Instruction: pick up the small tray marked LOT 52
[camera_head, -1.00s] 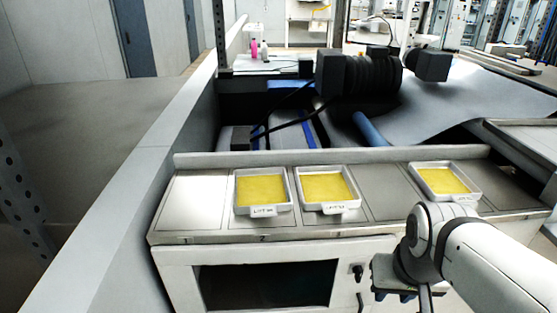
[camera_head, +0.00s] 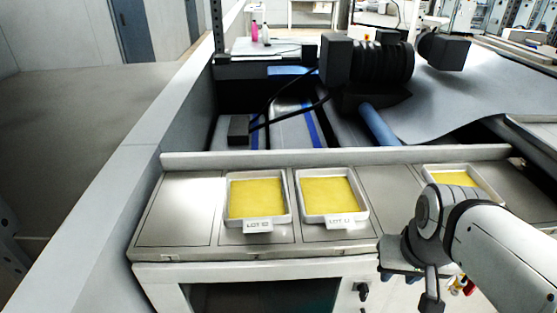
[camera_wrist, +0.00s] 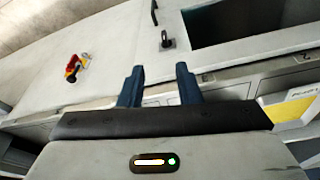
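Three shallow white trays with yellow contents sit on the steel counter: a left tray (camera_head: 257,193), a middle tray (camera_head: 329,190) and a right tray (camera_head: 455,179). The left tag starts with LOT, but its number is too blurred to read. The middle tag also starts with LOT and its number is unclear. My arm hides the right tray's front and any tag. A tray (camera_wrist: 292,110) with a tag shows at the right of the wrist view. My gripper (camera_wrist: 158,75) is open and empty, its blue fingers apart. In the head view it hangs in front of the counter, right of the middle tray (camera_head: 400,277).
The steel counter (camera_head: 181,205) has a bare panel at left and one between the middle and right trays. A raised ledge (camera_head: 300,158) runs behind it. The front has a dark opening (camera_head: 262,297) and a black knob (camera_head: 362,291). Machine rollers stand behind.

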